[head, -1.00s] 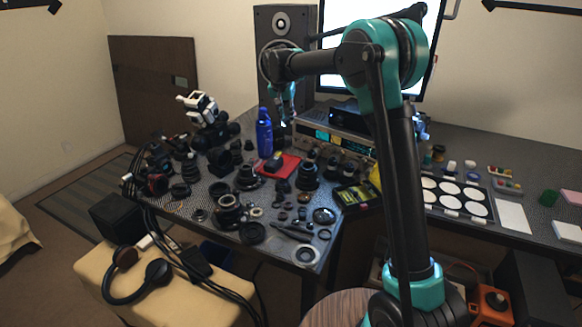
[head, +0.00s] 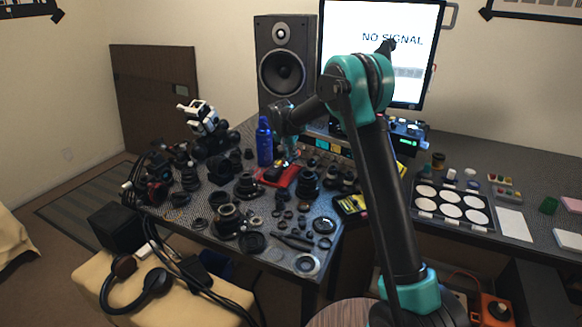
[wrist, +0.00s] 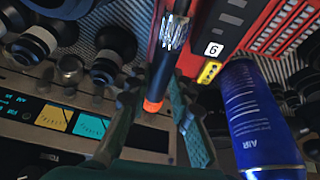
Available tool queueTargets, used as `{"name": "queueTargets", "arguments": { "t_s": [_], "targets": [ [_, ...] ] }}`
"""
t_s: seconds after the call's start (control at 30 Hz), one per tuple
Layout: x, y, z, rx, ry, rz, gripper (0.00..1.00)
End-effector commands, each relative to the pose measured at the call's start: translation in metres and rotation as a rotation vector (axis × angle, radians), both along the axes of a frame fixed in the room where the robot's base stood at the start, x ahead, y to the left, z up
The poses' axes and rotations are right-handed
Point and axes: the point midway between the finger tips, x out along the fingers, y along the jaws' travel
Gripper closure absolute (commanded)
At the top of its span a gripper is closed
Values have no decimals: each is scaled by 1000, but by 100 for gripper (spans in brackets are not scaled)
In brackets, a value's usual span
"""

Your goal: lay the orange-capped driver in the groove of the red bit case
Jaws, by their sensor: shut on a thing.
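The driver (wrist: 162,76) shows in the wrist view as a dark rod with a knurled metal section and an orange cap at its lower end. My gripper (wrist: 155,92) is shut on it near the orange cap, with the green fingers on either side. The red bit case (wrist: 205,57) lies right beyond the fingers, marked with a "6" label and holding rows of slots. The driver overlaps its left part in this view; I cannot tell whether they touch. In the head view my gripper (head: 290,158) is just above the red case (head: 287,177). The groove is not clearly visible.
A blue air can (head: 264,142) stands close to the case; it also shows in the wrist view (wrist: 258,120). Several dark lenses (head: 307,183) crowd the table around the case. Instruments with lit displays (wrist: 65,118) stand behind. There is little free room here.

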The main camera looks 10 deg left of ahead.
Motion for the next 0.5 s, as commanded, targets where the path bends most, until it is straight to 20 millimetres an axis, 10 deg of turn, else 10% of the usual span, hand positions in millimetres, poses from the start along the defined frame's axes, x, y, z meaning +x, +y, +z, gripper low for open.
{"name": "queueTargets", "arguments": {
  "t_s": [0.5],
  "targets": [
    [0,0,-47,0,0,0,100]
  ]
}}
